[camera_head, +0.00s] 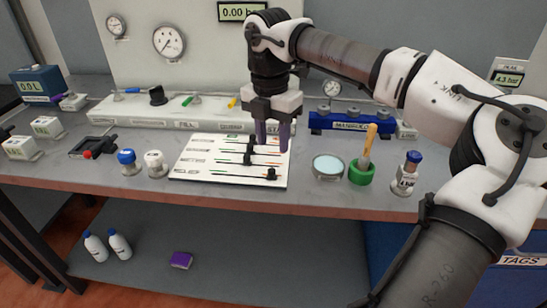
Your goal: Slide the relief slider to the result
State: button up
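A white slider panel (215,180) lies on the bench with several slots, each with a small label too small to read. I cannot tell which slider is the relief one. Black knobs show on an upper slider (250,138), a middle slider (248,158) and a front slider (271,174) farther right. My gripper (272,140) points down over the right part of the panel, its two purple-tipped fingers apart with nothing seen between them. It hides the right end of the upper slot. I cannot tell whether a finger touches the panel.
Blue and white knobs (127,161) stand left of the panel. A round dish (328,166), a green pot (361,172) and a blue-capped bottle (407,172) stand right. A blue manifold block (350,122) is behind. A wall display (243,12) reads 0.00; another (508,79) appears to read 4.3 bar.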

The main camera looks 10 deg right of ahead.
notch_tip(320, 180, up, 7)
dwell(0.3)
jog(key=shift+w+a, duration=0.1)
